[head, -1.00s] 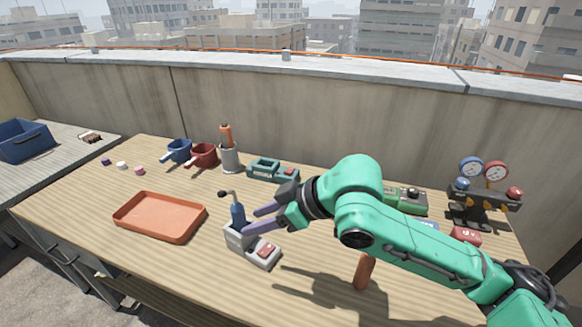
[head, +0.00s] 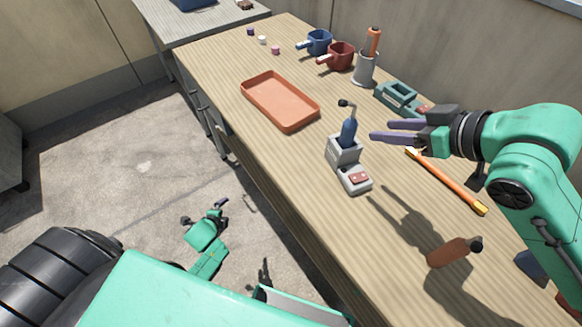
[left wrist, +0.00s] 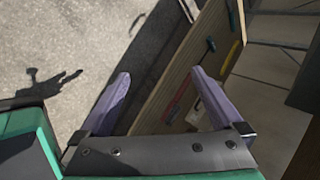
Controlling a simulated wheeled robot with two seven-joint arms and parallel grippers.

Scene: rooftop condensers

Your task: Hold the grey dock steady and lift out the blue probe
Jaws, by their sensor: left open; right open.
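The grey dock (head: 343,150) stands on the wooden bench, with a red-topped block (head: 357,179) on its near part. The blue probe (head: 348,132) stands upright in it, its thin dark top bent to the left. My right gripper (head: 381,131) is open and empty to the right of the probe, its purple fingers pointing at it with a small gap. My left gripper (head: 204,212) is open and empty, low beyond the bench's left edge, with floor behind it. In the left wrist view its open fingers (left wrist: 160,74) show against floor and bench edge.
An orange tray (head: 281,107) lies left of the dock. Blue (head: 316,42) and red (head: 341,56) cups, a grey holder (head: 364,68) with an orange-handled tool and a teal block (head: 396,95) stand beyond. An orange stick (head: 447,182) and orange-brown handle (head: 449,252) are at right.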

